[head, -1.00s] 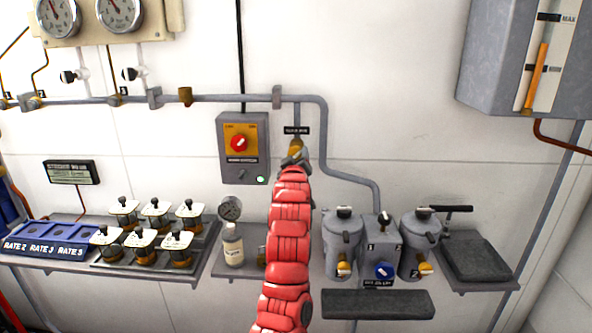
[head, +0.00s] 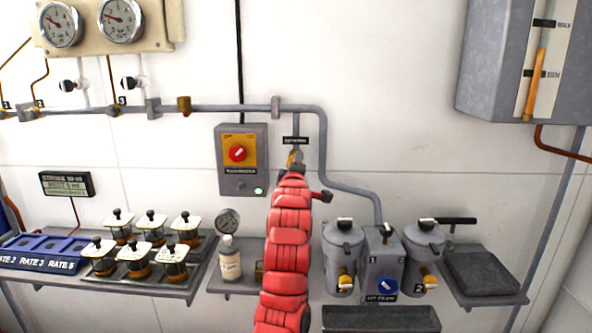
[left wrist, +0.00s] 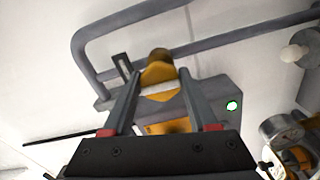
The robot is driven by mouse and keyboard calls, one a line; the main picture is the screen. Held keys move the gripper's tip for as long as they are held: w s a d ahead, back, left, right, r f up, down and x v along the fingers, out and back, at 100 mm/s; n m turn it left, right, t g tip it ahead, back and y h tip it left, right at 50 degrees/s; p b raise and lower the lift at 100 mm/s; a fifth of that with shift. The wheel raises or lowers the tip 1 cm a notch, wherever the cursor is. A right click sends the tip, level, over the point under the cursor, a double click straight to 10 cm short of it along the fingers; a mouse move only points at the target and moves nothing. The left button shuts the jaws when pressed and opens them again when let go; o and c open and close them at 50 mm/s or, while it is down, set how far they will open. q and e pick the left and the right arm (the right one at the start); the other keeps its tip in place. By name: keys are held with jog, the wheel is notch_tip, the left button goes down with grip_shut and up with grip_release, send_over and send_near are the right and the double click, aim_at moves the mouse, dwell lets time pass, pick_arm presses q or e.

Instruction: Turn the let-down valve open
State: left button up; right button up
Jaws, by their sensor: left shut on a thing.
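The let-down valve (head: 295,157) is a small brass-yellow fitting on a short pipe below a small black label (head: 295,140), whose text is blurred. My red left arm reaches up to it from the bottom middle and hides its lower part in the head view. My left gripper (left wrist: 158,88) is shut on the valve's yellow part (left wrist: 158,72), with one finger on each side of it in the left wrist view. I cannot tell the exact angle of the handle. My right gripper is in neither view.
A grey switch box (head: 230,180) with a red knob is just left of the valve. A grey pipe (head: 322,140) bends down to its right. Shelves below hold a bottle (head: 230,262), a round gauge (head: 228,221), and grey canisters (head: 343,262).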

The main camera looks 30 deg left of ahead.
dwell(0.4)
pick_arm(q)
jog(key=o, duration=1.4)
jog(key=b+v, duration=0.2)
jog(key=v, duration=1.5)
jog(key=shift+s, duration=0.25)
